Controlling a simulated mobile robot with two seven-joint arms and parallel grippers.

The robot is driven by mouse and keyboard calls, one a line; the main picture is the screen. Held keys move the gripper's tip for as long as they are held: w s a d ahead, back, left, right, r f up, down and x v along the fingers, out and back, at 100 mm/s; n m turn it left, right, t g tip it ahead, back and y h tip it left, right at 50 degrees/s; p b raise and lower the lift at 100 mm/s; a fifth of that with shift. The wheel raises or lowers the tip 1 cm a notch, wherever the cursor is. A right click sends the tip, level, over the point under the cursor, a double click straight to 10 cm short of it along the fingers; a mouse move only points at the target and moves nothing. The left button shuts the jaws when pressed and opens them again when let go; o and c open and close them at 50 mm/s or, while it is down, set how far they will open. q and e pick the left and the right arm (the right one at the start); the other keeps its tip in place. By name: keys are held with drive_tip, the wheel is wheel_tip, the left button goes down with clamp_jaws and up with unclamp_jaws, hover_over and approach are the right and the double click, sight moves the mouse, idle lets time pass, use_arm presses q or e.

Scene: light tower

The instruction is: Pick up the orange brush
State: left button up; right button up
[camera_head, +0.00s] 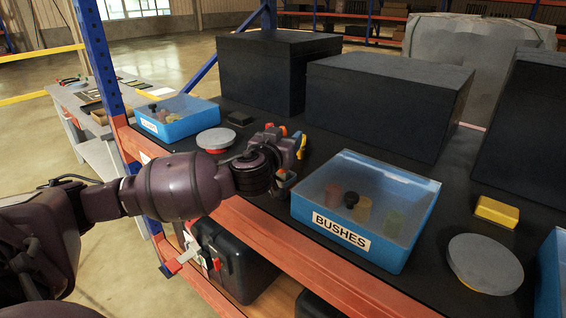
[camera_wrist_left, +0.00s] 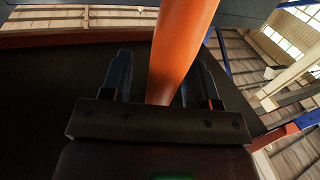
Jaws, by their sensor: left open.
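My left gripper (camera_head: 293,156) is over the black shelf top in the head view, left of the blue BUSHES bin. In the left wrist view its two dark fingers (camera_wrist_left: 160,88) stand apart, one on each side of a smooth orange rounded piece (camera_wrist_left: 182,45), which looks like the orange brush. The piece runs up out of that frame, and its lower end is hidden behind the gripper body. I cannot tell whether the fingers touch it. In the head view the gripper mostly hides the brush; only small orange bits show around it. My right gripper is not in view.
The blue BUSHES bin (camera_head: 406,246) stands close on the right, with a grey round disc (camera_head: 484,262) and yellow block (camera_head: 497,211) beyond. Another blue bin (camera_head: 184,128) and a round grey-topped item (camera_head: 215,138) are to the left. Large black boxes (camera_head: 386,98) line the back.

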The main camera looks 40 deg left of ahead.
use_arm(q)
drive_tip(key=shift+w+a, duration=0.1)
drive_tip(key=shift+w, duration=0.15)
drive_tip(key=c, duration=1)
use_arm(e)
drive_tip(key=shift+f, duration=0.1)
use_arm(q)
drive_tip(key=shift+r+p, duration=1.55)
drive_tip(key=shift+r, duration=8.5)
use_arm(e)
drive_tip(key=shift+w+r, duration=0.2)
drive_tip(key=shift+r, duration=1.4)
